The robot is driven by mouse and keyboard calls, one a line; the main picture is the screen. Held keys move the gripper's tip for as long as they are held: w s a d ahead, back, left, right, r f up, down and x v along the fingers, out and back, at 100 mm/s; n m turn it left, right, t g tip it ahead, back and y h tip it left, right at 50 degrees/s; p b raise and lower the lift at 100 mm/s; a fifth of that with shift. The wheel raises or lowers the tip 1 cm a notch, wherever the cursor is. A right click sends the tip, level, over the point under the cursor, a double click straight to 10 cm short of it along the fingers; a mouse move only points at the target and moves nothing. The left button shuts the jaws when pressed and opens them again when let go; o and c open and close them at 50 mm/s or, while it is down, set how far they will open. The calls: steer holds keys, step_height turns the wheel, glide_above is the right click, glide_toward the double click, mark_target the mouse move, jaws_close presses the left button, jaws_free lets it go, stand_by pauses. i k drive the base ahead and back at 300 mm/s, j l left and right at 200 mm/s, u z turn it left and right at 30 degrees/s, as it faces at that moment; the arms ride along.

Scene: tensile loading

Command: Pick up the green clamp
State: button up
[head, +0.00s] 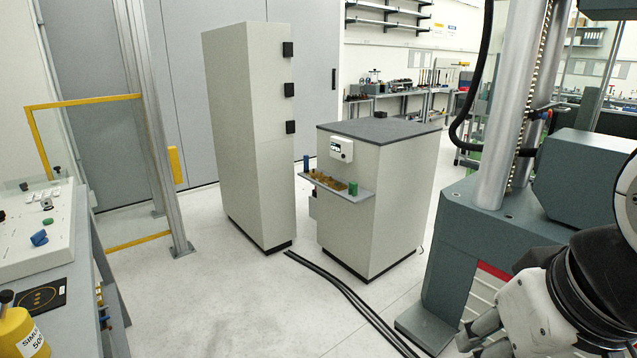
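A small green block-like piece (353,188), which looks like the green clamp, stands upright at the right end of a narrow grey shelf (345,193). The shelf sticks out from the front of a light grey cabinet with a dark top. The piece is too small to make out its shape in detail. My gripper (474,345) is at the lower right, partly cut off by the bottom edge. Its two grey fingers look apart, with nothing seen between them. It is well in front of the shelf and not touching it.
On the same shelf are brownish pieces (328,181) and a blue upright piece (306,164). A tall cabinet (247,130) stands to the left. Black cables (345,293) cross the floor. A testing machine (475,235) stands at right, a bench (60,290) at left.

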mark_target(352, 186)
steer(key=i+j, duration=0.1)
steer(key=i, duration=0.4)
steer(key=i+z, duration=0.1)
steer(key=i, duration=0.45)
steer(key=i+j, duration=0.15)
steer(key=i, duration=0.35)
steer(key=i+j, duration=0.15)
steer(key=i, duration=0.35)
steer(key=i+j+z, duration=0.1)
steer(key=i, duration=0.4)
steer(key=l+u, duration=0.2)
steer(key=l, duration=0.4)
